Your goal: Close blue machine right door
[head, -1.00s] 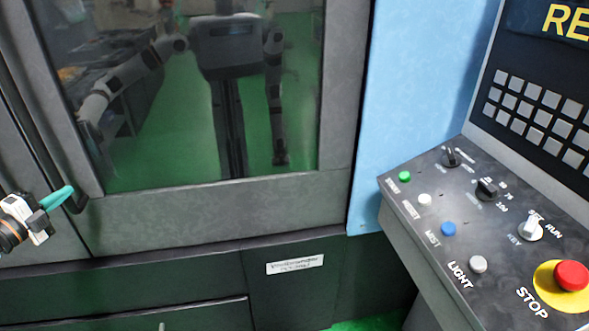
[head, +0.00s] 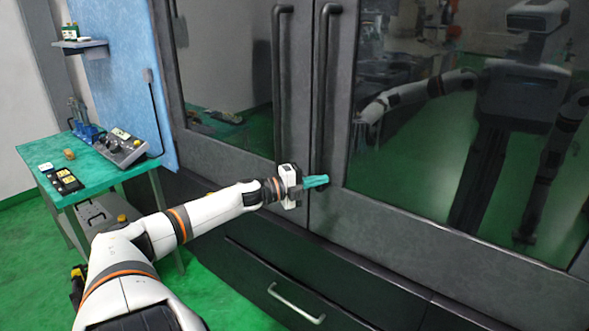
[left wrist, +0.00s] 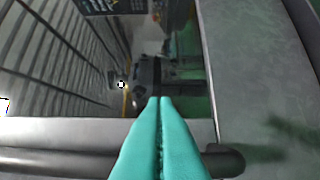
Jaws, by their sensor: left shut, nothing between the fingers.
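The blue machine's right door (head: 392,208) is a grey frame around a large dark window, with a dark upright handle (head: 325,90) near its left edge. The left door (head: 225,150) stands beside it with its own handle (head: 278,80). The doors' edges lie close together, with no wide gap visible. My left gripper (head: 316,182) is shut and empty, its teal fingers at the lower end of the right door's handle. In the left wrist view the shut fingers (left wrist: 160,140) overlap the handle bar (left wrist: 60,160); contact is unclear. My right gripper is not in view.
A green table (head: 100,168) with a control box (head: 122,146) and small items stands at the left, beside the machine's blue side panel (head: 125,80). A drawer with a pale handle (head: 296,303) is below the doors. Green floor (head: 215,290) is open at lower left.

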